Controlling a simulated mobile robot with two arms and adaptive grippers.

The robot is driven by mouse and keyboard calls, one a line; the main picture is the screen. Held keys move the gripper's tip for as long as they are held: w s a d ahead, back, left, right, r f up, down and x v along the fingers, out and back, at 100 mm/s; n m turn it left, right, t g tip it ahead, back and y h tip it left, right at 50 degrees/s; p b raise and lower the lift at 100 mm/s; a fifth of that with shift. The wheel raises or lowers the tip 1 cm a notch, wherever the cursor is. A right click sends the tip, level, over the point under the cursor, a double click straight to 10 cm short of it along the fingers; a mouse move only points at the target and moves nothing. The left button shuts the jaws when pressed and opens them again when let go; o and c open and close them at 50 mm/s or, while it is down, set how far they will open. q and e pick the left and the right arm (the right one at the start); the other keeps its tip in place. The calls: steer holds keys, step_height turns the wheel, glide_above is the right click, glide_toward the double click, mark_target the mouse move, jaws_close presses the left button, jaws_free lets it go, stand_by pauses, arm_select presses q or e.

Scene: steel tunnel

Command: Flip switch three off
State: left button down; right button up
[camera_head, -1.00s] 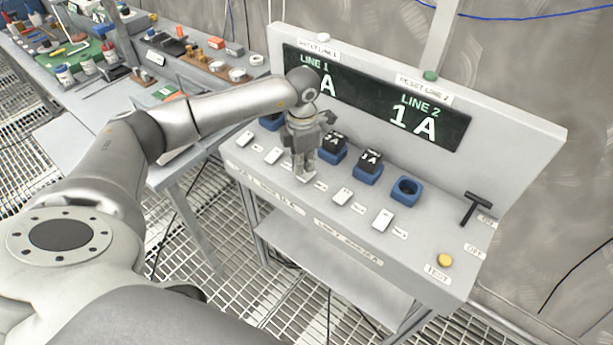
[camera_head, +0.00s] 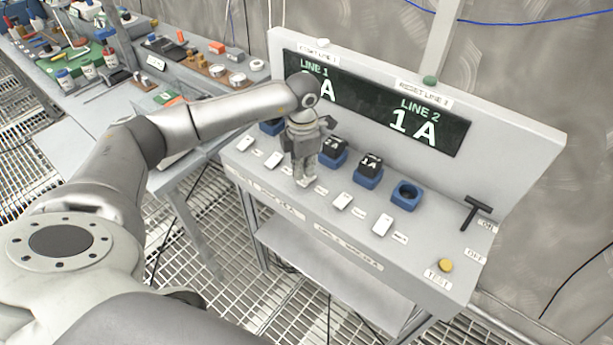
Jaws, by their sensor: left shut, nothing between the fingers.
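A grey control console carries a row of white switches along its sloping top. The first switch (camera_head: 245,143) and second switch (camera_head: 273,160) are left of my left gripper (camera_head: 304,180). The fourth switch (camera_head: 341,201) and fifth switch (camera_head: 382,225) are right of it. My left gripper points down, shut and empty, with its fingertips at the third place in the row. They largely hide the switch there, so its position and any contact cannot be told. My right gripper is not in view.
A black T-handle (camera_head: 477,212) and yellow test button (camera_head: 445,265) are at the right. The display board (camera_head: 375,95) rises behind. A cluttered workbench stands left.

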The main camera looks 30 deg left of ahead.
mark_target(303, 181)
arm_select(q)
steer(key=shift+s+f+b, duration=0.1)
steer(key=shift+f+b, duration=0.95)
steer(key=shift+f, duration=0.3)
stand_by(0.8)
steer(key=shift+r+p, duration=0.65)
steer(key=shift+r, duration=0.2)
steer(key=shift+r+p, duration=1.55)
steer(key=shift+r, duration=1.15)
